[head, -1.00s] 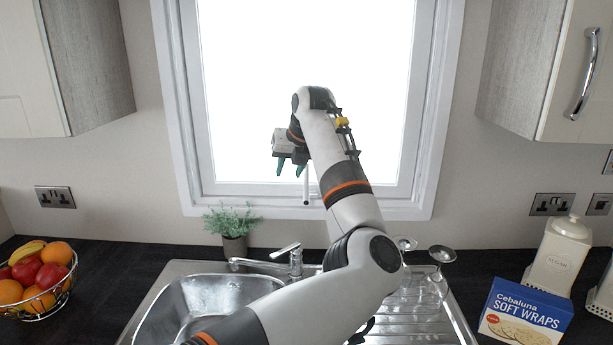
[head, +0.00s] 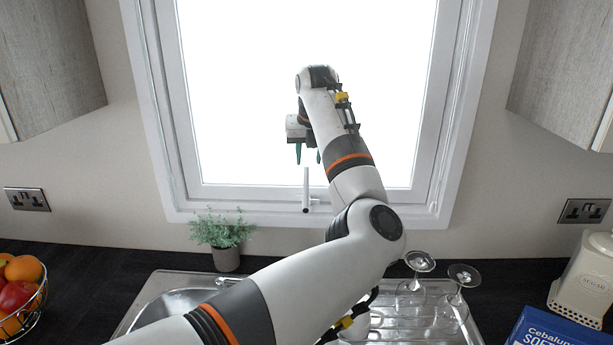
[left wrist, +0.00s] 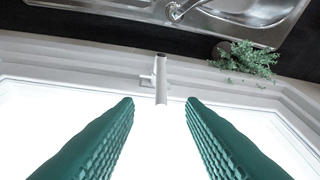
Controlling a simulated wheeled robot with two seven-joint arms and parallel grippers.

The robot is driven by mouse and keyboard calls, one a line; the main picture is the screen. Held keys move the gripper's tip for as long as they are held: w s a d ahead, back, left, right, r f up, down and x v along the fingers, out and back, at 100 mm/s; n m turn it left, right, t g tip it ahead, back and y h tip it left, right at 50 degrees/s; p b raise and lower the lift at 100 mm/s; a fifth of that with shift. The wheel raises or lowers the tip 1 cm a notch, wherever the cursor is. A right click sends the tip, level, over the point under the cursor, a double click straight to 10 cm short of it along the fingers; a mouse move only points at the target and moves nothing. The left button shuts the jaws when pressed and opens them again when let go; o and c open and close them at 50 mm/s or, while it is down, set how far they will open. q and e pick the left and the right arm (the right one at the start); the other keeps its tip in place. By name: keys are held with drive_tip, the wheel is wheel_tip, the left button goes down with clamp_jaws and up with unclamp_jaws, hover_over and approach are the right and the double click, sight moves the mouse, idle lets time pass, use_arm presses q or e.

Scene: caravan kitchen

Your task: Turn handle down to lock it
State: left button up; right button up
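The white window handle (head: 306,190) is a slim bar at the bottom of the window frame and stands upright. In the left wrist view the handle (left wrist: 161,78) lies beyond the fingertips, lined up with the gap between them. My left gripper (head: 308,159) is above the handle, its green fingers pointing down. The left wrist view shows the gripper (left wrist: 160,100) open, with nothing between the fingers. The handle appears apart from both fingers. My right gripper is not in view.
A potted plant (head: 224,232) stands below the window at left, beside the sink (head: 165,303). Two upturned glasses (head: 463,276) stand on the drainer at right. A fruit bowl (head: 22,316) is at far left, and a sugar jar (head: 583,280) and blue box (head: 548,330) at far right.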

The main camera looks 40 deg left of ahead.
sight(306, 180)
use_arm(q)
drive_tip(key=x, duration=0.2)
drive_tip(key=p+x, duration=0.1)
drive_tip(key=shift+s, duration=0.25)
drive_tip(key=p+x, duration=0.1)
drive_tip(key=x, duration=0.5)
drive_tip(key=shift+w+r+p, duration=0.1)
drive_tip(key=shift+w+p, duration=0.05)
drive_tip(key=shift+p, duration=0.25)
drive_tip(key=shift+f, duration=0.3)
drive_tip(key=shift+c, duration=0.4)
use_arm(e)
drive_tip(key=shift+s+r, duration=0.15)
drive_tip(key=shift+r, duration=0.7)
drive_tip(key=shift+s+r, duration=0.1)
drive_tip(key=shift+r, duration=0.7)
use_arm(q)
drive_tip(key=c, duration=0.6)
clamp_jaws()
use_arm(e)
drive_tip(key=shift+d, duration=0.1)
